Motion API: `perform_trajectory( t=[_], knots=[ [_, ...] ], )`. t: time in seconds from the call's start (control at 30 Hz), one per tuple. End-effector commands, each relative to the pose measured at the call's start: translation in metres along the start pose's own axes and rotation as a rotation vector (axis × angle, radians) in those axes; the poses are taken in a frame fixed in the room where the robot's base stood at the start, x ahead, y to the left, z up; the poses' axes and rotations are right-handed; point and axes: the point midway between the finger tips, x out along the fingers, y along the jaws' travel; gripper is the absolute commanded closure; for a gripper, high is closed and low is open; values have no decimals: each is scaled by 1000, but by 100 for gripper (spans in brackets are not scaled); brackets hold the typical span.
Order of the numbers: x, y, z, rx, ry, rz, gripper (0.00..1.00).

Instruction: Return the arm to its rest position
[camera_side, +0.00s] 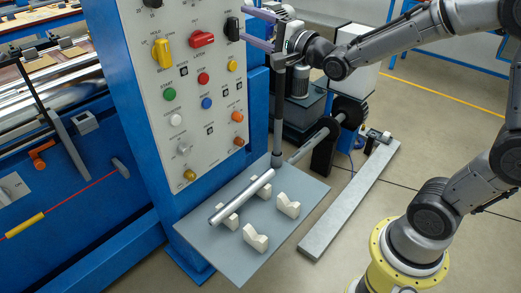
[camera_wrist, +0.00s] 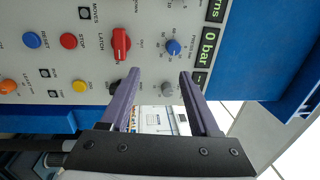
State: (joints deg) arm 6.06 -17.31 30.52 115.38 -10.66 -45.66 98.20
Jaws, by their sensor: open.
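My gripper (camera_side: 247,27) has two purple fingers and is at the upper right edge of the control panel (camera_side: 160,85) in the side view. The fingers are apart with nothing held between them. In the wrist view my gripper (camera_wrist: 161,77) points toward the panel, below the red latch handle (camera_wrist: 121,44) and the blue pressure knob (camera_wrist: 172,47). A grey knob (camera_wrist: 168,88) shows between the fingers, and a black knob is partly covered by the left finger. Whether a finger touches the panel cannot be told.
A metal tube (camera_side: 241,196) lies on a grey shelf (camera_side: 215,262) with white V-blocks (camera_side: 288,205), below the panel. A dark upright post (camera_side: 278,125) stands just below my gripper. A long grey rail (camera_side: 350,200) lies to the right.

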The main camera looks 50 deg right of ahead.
Motion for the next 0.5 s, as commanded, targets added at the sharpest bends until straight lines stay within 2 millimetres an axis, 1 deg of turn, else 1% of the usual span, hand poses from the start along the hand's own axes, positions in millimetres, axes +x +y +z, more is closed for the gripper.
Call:
perform_trajectory(
  t=[0.03,0.1,0.17,0.2,0.27,0.37,0.4,0.47,0.5],
  knots=[
    [-15,-25,6,-31,0,-10,38],
    [-33,-35,10,-107,7,32,38],
    [-49,-38,11,-179,11,80,38],
    [-60,-39,12,-232,11,115,38],
    [-78,-37,14,-320,4,176,38],
    [-112,-26,16,-480,-28,297,38],
    [-127,-20,17,-547,-50,348,38],
    [-150,-7,18,-649,-95,430,38],
    [-166,2,19,-715,-131,483,38]
  ],
)
